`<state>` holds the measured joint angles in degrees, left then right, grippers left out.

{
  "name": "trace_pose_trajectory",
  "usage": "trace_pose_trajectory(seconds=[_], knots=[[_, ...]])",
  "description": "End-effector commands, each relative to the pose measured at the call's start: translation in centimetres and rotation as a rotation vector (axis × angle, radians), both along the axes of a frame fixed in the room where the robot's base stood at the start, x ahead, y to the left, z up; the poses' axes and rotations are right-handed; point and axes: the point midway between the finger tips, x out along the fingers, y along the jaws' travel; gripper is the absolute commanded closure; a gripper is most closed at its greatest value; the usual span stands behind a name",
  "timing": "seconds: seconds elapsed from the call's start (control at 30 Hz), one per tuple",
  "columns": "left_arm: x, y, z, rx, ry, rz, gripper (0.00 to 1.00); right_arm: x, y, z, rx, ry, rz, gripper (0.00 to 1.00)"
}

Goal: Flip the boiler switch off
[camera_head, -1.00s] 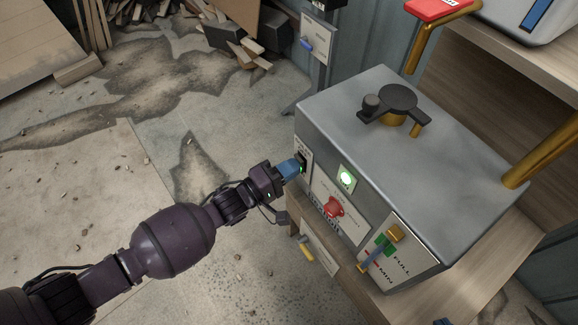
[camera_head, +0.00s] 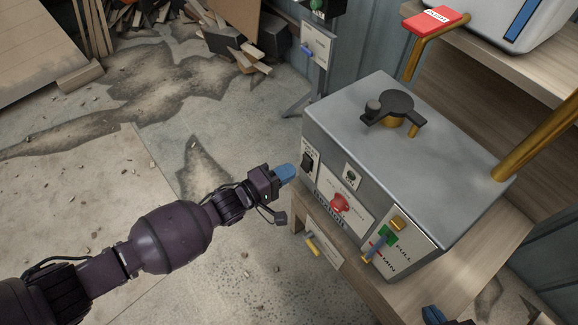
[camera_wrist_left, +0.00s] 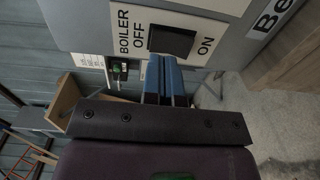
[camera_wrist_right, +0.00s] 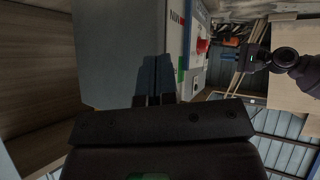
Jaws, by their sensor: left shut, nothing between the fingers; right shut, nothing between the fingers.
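The boiler switch (camera_head: 307,160) is a black rocker on the front left of the grey control box (camera_head: 470,185). In the left wrist view the switch (camera_wrist_left: 172,40) sits between the printed words OFF and ON, under BOILER. The round indicator lamp (camera_head: 351,174) beside it is dark. My left gripper (camera_head: 288,172) is shut and empty, with its blue fingertips just in front of the switch, seemingly a small gap away. My right gripper (camera_head: 434,315) shows only its blue tips at the bottom edge; in the right wrist view (camera_wrist_right: 155,68) it is shut and empty near the box.
A black handle (camera_head: 396,105) is on top. A yellow pipe (camera_head: 540,138) rises at the right. The floor left of the box is open.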

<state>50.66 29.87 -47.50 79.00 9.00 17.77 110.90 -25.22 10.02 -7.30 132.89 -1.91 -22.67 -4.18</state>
Motion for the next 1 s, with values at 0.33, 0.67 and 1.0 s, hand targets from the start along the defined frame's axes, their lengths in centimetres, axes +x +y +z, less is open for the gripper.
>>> trace_pose_trajectory(seconds=[0.33,0.67,1.0], knots=[[-3.7,5.7,0.7,0.003,-0.001,0.001,1.00,-0.9,-0.4,0.1,0.021,0.028,-0.034,1.00],[-5.6,8.3,0.7,0.002,0.003,0.000,1.00,-1.0,-0.5,-0.1,0.029,0.034,-0.042,1.00],[-5.7,8.4,0.6,0.002,0.004,0.000,1.00,-1.0,-0.5,0.0,0.030,0.033,-0.042,1.00]])
